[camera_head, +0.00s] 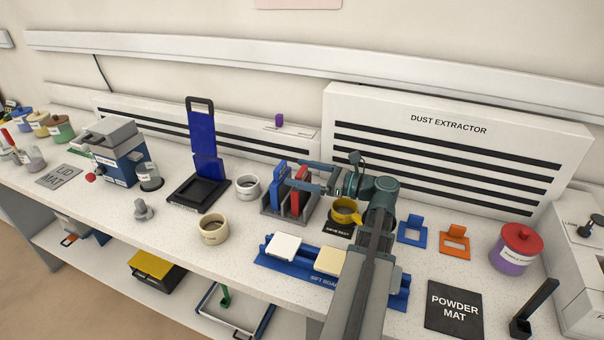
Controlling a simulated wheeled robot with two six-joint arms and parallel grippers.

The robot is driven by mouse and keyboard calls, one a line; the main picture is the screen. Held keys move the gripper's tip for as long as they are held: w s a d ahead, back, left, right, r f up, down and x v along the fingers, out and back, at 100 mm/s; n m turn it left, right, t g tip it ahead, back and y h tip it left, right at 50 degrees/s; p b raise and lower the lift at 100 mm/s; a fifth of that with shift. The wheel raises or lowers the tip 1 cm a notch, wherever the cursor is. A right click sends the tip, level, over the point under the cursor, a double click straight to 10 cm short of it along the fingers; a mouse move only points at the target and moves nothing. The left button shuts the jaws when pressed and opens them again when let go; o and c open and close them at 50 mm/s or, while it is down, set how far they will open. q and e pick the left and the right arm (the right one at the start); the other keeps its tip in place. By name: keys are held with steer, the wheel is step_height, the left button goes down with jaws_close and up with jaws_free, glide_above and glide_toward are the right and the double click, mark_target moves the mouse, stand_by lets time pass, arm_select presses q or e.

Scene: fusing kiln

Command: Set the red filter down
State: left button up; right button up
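The red filter (296,202) stands upright in the grey rack (271,212), to the right of a blue filter (279,174). The red filter's lower edge is hidden by the rack.
A blue sift board (271,262) with pale blocks sits in front. The dust extractor (450,150) stands behind.

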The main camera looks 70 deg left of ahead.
arm_select(q)
steer(key=shift+w+r, duration=0.1)
steer(key=shift+r, duration=0.15)
steer(key=v, duration=1.2)
steer(key=shift+f, duration=0.1)
